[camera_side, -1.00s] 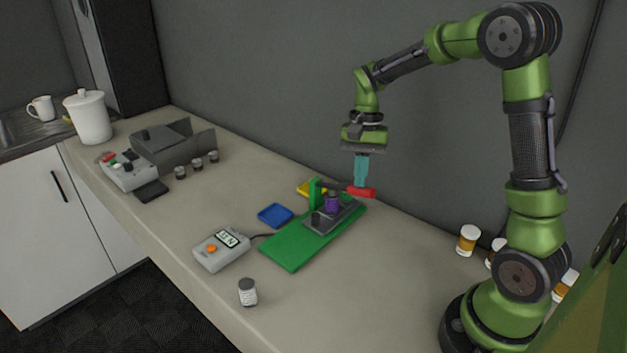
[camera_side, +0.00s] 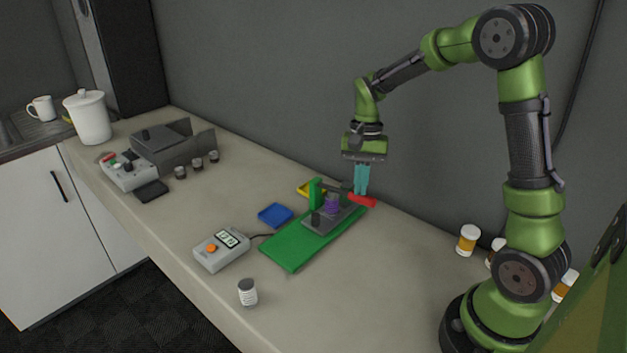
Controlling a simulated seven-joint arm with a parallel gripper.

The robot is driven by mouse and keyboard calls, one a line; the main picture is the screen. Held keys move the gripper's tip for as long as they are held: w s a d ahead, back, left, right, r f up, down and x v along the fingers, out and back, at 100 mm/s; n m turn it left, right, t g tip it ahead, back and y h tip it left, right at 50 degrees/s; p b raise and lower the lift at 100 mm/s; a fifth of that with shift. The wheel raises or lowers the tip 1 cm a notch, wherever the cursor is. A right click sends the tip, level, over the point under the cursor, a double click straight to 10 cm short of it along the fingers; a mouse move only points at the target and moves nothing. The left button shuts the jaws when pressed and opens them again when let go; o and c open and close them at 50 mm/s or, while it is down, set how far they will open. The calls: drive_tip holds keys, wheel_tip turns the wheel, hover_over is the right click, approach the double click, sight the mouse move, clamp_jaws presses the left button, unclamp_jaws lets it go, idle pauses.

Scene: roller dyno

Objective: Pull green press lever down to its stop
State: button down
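The press stands on a green base plate (camera_side: 290,248), with a grey block and an upright green post (camera_side: 315,193). Its lever has a red handle (camera_side: 362,200), which sticks out to the right and tilts slightly down. A purple part (camera_side: 332,204) sits under the lever on the grey block. My gripper (camera_side: 362,192) points straight down with its teal fingers close together. The fingertips are at the top of the red handle and appear to touch it. The handle shows below them, not visibly between them.
A grey box with a display and orange button (camera_side: 221,249) is cabled to the press. A blue tray (camera_side: 275,215) and a yellow tray (camera_side: 305,189) lie near it. A small white-labelled jar (camera_side: 247,292) stands in front. Orange pill bottles (camera_side: 468,240) stand by the wall.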

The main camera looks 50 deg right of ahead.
drive_tip(key=shift+f, duration=0.6)
drive_tip(key=shift+s+f, duration=0.1)
drive_tip(key=shift+f, duration=0.25)
idle(0.5)
wheel_tip(320, 180, up, 10)
idle(1.0)
drive_tip(key=s+a+r+n+t, duration=0.4)
drive_tip(key=s+a+n+t, duration=0.4)
drive_tip(key=s+a, duration=0.3)
drive_tip(key=shift+s+a, duration=0.25)
drive_tip(key=shift+a, duration=0.5)
